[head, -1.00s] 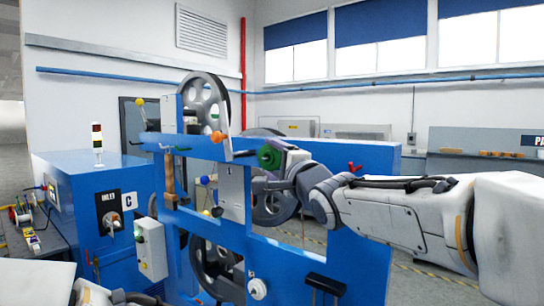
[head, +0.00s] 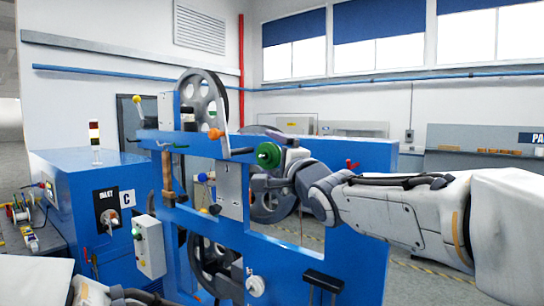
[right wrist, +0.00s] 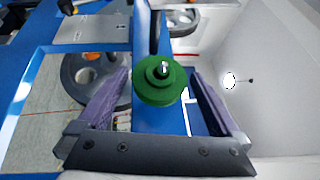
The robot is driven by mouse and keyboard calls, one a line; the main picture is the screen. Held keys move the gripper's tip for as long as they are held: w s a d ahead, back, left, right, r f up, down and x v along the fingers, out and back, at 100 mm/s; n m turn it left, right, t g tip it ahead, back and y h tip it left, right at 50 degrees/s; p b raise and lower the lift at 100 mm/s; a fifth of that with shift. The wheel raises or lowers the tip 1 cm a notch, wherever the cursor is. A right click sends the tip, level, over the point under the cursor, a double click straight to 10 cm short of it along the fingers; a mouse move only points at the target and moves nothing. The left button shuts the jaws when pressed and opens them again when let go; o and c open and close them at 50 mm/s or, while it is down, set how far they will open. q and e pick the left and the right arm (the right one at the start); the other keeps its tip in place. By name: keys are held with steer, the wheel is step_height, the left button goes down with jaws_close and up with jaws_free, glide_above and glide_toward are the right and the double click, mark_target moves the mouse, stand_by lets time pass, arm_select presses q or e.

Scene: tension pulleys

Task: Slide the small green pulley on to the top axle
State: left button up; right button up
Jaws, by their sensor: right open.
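The small green pulley (head: 268,155) is at the end of a short black arm (head: 241,151) on the blue frame. In the right wrist view the pulley (right wrist: 160,86) faces me, with a light tip at its centre that looks like an axle end; how far it is through, I cannot tell. My right gripper (head: 285,158) is just right of the pulley. Its purple fingers (right wrist: 160,74) stand apart on either side of the pulley, with visible gaps. My left gripper is out of view; only part of my left arm shows at the lower left.
The blue machine frame (head: 180,232) carries a large grey spoked wheel (head: 212,92) at the top and another wheel (head: 207,265) low down. An orange knob (head: 214,134) and a red handle (head: 352,164) stick out nearby. A blue cabinet (head: 80,205) stands at left.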

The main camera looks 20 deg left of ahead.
steer(key=s+d+f+p, duration=0.1)
steer(key=s+d+p, duration=0.1)
steer(key=d, duration=0.6)
steer(key=shift+s+d, duration=0.15)
steer(key=shift+s, duration=0.45)
steer(key=shift+f, duration=0.15)
stand_by(0.4)
